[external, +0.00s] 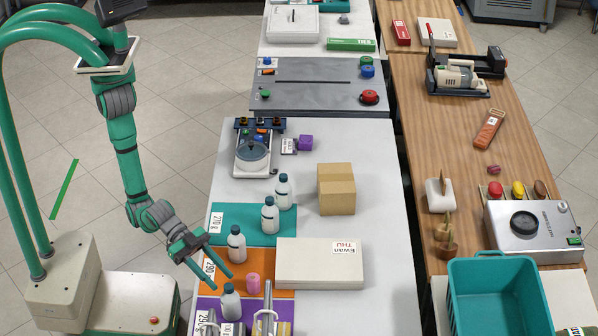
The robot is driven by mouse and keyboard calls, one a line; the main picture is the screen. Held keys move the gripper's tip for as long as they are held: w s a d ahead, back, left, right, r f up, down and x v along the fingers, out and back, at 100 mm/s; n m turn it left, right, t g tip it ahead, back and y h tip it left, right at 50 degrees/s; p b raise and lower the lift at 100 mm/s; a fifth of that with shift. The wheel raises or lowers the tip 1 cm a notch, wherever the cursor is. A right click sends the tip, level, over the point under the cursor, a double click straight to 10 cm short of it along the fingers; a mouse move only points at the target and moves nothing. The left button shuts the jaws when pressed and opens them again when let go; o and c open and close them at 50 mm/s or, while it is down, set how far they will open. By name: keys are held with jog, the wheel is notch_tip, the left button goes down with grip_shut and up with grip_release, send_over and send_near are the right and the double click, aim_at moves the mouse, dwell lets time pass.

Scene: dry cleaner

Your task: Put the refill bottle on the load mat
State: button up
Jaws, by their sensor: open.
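Several white bottles with dark caps look alike, and I cannot tell which is the refill bottle. A third bottle (236,249) stands at the orange mat (276,283), labelled 290 g. A fourth bottle (230,305) stands on the purple mat (258,310) in front. Which mat is the load mat is not clear. My gripper (222,282) is open and empty, its fingers pointing down right between the third and fourth bottles, near the mats' left edge.
A pink cylinder (253,284) stands on the orange mat. A white box (320,265) overlaps the mats' right side. A cardboard box (336,190) and a scale (253,155) stand farther back. Metal posts (267,312) rise at the front. The white table is clear on the right.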

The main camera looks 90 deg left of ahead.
jog(key=shift+v, duration=1.4)
